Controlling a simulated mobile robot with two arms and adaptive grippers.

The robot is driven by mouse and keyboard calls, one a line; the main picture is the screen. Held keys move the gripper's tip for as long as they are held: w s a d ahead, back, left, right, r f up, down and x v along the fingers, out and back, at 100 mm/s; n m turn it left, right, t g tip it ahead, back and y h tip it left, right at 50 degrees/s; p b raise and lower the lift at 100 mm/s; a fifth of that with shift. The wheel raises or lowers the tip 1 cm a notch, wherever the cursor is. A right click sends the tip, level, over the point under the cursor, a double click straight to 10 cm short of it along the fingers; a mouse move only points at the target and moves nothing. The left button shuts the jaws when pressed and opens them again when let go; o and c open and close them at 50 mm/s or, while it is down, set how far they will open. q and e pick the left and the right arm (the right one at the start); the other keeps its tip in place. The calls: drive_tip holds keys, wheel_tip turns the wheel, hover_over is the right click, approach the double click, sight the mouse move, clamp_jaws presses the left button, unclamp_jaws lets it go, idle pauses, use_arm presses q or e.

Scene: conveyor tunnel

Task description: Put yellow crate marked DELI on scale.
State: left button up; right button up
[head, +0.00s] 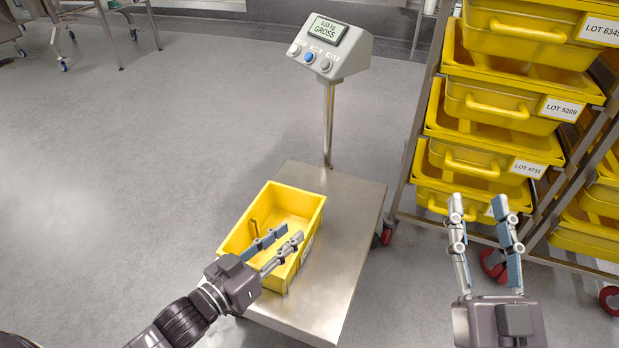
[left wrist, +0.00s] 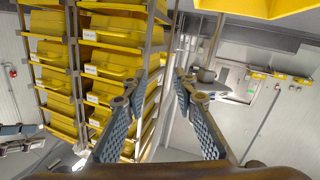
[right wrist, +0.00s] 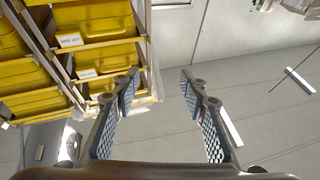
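A yellow crate (head: 292,205) is upright and empty at the left part of the steel scale platform (head: 350,225), reaching past its left edge. A white label on its right side is mostly hidden, and its text cannot be read. The scale display (head: 328,30) appears to read 0.53 kg GROSS. My left gripper (head: 290,233) is open, its fingers apart above the near part of the crate. The left wrist view shows nothing between the fingers and a yellow edge (left wrist: 250,8) at the top. My right gripper (head: 478,205) is open and empty, right of the scale.
A metal rack (head: 403,180) holding several yellow crates with LOT labels (head: 490,110) stands on the right, on red casters (head: 386,236). The scale post (head: 328,125) rises behind the platform. Grey floor (head: 120,180) on the left is clear. Steel table legs stand at the far left.

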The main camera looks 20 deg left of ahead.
use_arm(q)
drive_tip(key=s+d+r+t, duration=0.1)
drive_tip(key=d+r+t, duration=0.2)
drive_tip(key=r, duration=0.7)
drive_tip(key=s+d+r+t, duration=0.2)
drive_tip(key=d+r+t, duration=0.1)
drive_tip(key=r, duration=0.8)
drive_tip(key=shift+d+m, duration=0.4)
drive_tip(key=shift+d, duration=0.15)
drive_tip(key=shift+w, duration=0.15)
